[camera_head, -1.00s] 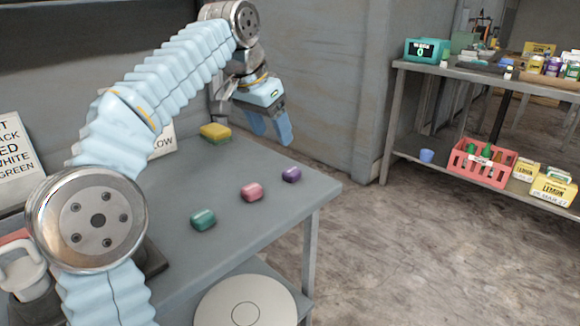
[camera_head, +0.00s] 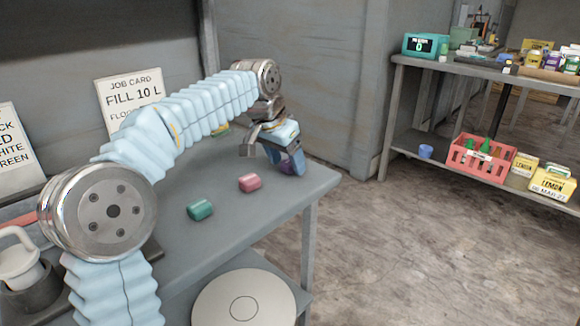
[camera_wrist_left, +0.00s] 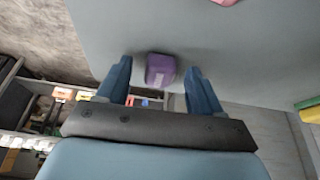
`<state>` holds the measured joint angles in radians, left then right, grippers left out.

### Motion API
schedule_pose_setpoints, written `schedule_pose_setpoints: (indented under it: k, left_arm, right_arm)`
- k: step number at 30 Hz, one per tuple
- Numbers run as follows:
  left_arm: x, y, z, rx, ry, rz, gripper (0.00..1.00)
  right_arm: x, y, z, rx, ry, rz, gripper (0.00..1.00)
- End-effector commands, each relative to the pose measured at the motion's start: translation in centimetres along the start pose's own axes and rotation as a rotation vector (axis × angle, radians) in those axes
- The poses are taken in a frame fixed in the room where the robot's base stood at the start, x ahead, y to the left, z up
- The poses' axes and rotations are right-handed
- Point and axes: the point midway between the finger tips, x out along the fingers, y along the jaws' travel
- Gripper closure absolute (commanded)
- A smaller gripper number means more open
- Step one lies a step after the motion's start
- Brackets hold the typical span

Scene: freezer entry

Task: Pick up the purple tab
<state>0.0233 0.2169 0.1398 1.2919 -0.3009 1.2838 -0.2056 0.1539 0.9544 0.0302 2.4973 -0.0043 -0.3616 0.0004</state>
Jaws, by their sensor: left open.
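The purple tab (camera_wrist_left: 160,71) lies on the grey table (camera_wrist_left: 245,50); in the left wrist view it sits between and just beyond my open left fingertips, with gaps on both sides. In the head view the tab (camera_head: 287,168) is mostly hidden by my left gripper (camera_head: 288,163), which is low at the table's far right corner. The left gripper is open and empty. My right gripper is not in view.
A pink tab (camera_head: 250,182) and a green tab (camera_head: 201,209) lie on the table nearer the front. A yellow-green sponge (camera_head: 221,130) is mostly behind my left arm. A red crate (camera_head: 480,158) stands on a shelf at right.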

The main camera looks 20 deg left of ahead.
Motion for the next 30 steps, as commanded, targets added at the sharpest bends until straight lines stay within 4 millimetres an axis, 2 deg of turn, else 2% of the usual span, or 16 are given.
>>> schedule_pose_setpoints:
  k: [2,13,23,26,29,30]
  left_arm:
    - [0.0,0.0,0.0,0.0,0.0,0.0,0.36]
    - [-0.1,0.0,0.0,0.0,0.0,0.0,0.92]
    - [-0.4,0.0,-0.2,0.0,0.0,0.0,0.94]
    - [-1.3,0.0,-0.6,0.0,0.002,0.0,0.94]
    - [-3.1,0.0,-1.4,0.0,0.004,-0.001,0.94]
    - [-4.0,0.7,-1.5,0.004,0.005,0.0,0.94]
  right_arm:
    - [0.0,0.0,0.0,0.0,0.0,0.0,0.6]
    - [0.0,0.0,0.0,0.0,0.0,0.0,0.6]
    - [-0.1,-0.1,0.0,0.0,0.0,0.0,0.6]
    - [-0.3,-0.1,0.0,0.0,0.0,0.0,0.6]
    - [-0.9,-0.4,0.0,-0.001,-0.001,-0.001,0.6]
    - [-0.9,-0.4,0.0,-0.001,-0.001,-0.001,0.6]
